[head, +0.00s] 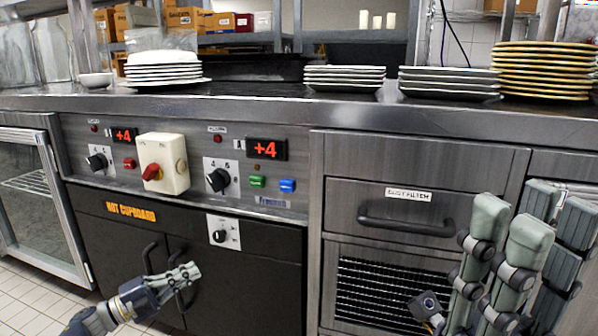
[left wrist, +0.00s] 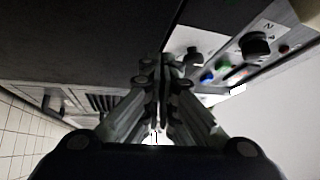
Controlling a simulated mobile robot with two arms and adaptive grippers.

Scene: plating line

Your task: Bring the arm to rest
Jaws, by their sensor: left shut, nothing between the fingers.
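My left gripper (head: 192,270) is in the lower left of the head view, in front of the black hot cupboard doors (head: 112,242). It is shut and holds nothing. In the left wrist view its fingers (left wrist: 160,65) come together in the middle with nothing between them. I cannot tell whether it touches the doors. My right gripper (head: 530,212) is close to the camera at the lower right, pointing up in front of the drawer unit. Its fingers overlap in the picture, so I cannot tell its opening.
The steel counter (head: 250,103) carries stacks of white plates (head: 163,70), dark-edged plates (head: 345,77) and gold-rimmed plates (head: 545,70). Below are a control panel with knobs (head: 218,180), a drawer handle (head: 408,222) and a glass-doored cabinet (head: 38,195) at left.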

